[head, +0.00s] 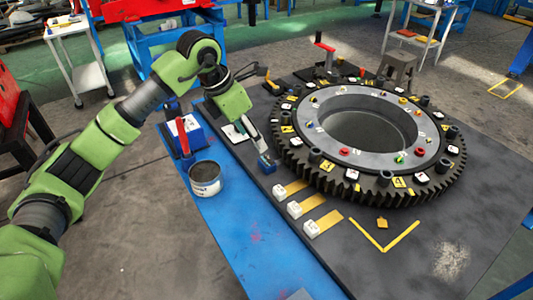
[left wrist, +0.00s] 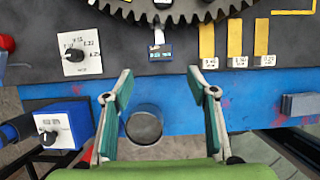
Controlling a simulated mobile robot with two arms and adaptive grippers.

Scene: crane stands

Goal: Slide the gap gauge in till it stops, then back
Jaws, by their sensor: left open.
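A small dark blue block (left wrist: 160,52) with pale marks and a light metal piece lies at the edge of the large toothed ring (left wrist: 190,8). It also shows in the head view (head: 267,164). I cannot tell whether it touches the teeth. Three brass-coloured strips, among them the left strip (left wrist: 207,38), lie beside it to the right with white labelled blocks, such as the left block (left wrist: 209,63). My left gripper (left wrist: 160,75) is open and empty, its fingers spread on either side of the blue block in the picture. My right gripper is not in view.
A white dial plate (left wrist: 78,52) lies left of the blue block. A blue and white box (left wrist: 65,125) and an open can (head: 205,180) stand on the blue bench strip (head: 240,240). A yellow corner mark (head: 385,240) lies on the dark table. The table's front right is fairly clear.

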